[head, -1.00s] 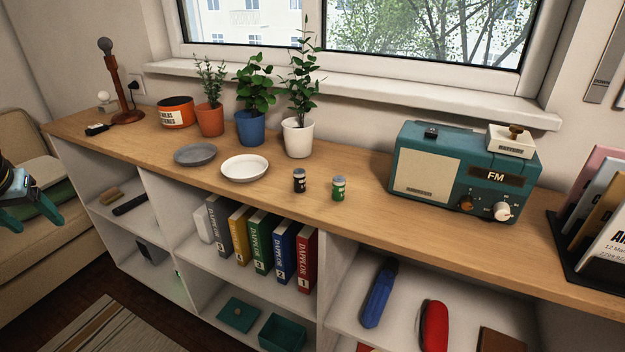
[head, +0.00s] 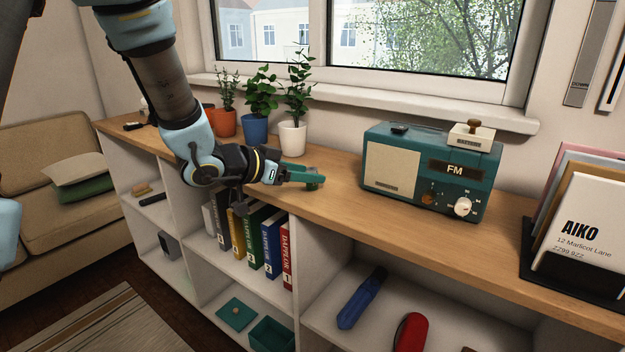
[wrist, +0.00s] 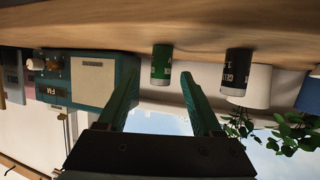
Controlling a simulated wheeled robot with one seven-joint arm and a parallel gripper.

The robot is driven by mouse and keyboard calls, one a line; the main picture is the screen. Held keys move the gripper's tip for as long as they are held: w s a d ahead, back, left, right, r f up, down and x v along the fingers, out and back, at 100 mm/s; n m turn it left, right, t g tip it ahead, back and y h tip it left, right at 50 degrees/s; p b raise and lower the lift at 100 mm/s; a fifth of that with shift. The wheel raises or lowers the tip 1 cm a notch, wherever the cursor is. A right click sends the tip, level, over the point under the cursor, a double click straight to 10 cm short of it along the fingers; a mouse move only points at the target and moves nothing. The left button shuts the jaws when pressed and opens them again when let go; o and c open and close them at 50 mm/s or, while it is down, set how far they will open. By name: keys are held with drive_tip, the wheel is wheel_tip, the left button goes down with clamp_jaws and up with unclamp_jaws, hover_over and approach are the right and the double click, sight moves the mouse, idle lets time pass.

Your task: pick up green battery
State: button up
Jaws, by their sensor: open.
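The green battery (wrist: 161,68) stands upright on the wooden counter and appears inverted in the wrist view. It lies in line with the gap between my fingers, near the tips. My gripper (wrist: 160,76) is open, with one finger on each side of that gap. In the head view my gripper (head: 308,179) reaches in from the left, low over the counter top, and mostly hides the battery. I cannot tell whether a finger touches it. A black battery (wrist: 237,72) stands beside the green one, outside my fingers.
The teal radio (head: 425,170) stands to the right on the counter (head: 345,200). Potted plants, with a white pot (head: 292,137) nearest, stand behind my gripper. Letters in a black holder (head: 570,265) are at far right. Open shelves with binders (head: 271,245) lie below.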

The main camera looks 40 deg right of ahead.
sight(321, 184)
drive_tip(key=shift+p+x, duration=0.4)
drive_tip(key=shift+x, duration=2.35)
drive_tip(key=shift+c, duration=0.2)
clamp_jaws()
